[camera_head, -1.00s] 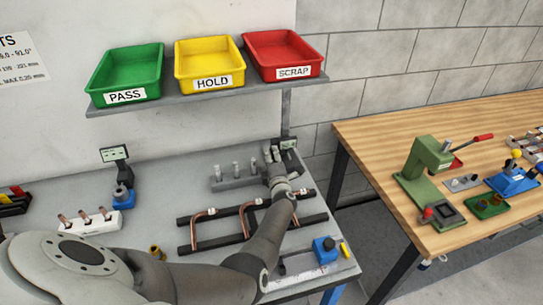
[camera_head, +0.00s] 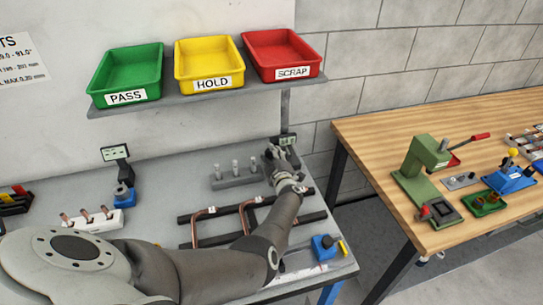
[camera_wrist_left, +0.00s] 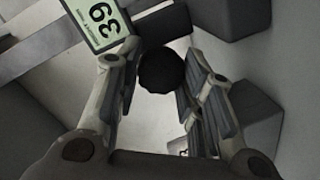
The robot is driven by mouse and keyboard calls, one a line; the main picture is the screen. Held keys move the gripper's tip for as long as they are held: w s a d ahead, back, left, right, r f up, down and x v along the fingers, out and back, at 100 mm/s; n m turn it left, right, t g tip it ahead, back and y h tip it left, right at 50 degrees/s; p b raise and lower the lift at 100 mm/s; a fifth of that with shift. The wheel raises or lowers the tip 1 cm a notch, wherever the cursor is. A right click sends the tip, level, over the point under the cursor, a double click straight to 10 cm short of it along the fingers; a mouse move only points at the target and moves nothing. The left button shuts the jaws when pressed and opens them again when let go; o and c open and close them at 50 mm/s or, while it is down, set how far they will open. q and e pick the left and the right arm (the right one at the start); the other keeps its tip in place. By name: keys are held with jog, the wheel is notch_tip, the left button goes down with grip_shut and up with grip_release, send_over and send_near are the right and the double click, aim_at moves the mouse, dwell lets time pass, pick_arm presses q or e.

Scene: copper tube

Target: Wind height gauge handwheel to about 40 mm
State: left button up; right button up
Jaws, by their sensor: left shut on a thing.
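The height gauge's display (camera_head: 287,140) stands at the back right of the grey bench. My right gripper is not in view.
A grey block with several pins (camera_head: 235,172) stands just left of my gripper. A dark rack with copper tubes (camera_head: 215,235) lies in front, partly under my arm. A shelf (camera_head: 200,97) with green, yellow and red bins is above. A blue device (camera_head: 325,247) sits at the front right.

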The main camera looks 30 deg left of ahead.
pick_arm(q)
jog(key=shift+d+f, duration=0.1)
jog(key=shift+f, duration=0.1)
jog(key=o, duration=0.7)
jog(key=shift+o, duration=0.2)
jog(key=shift+r, duration=0.1)
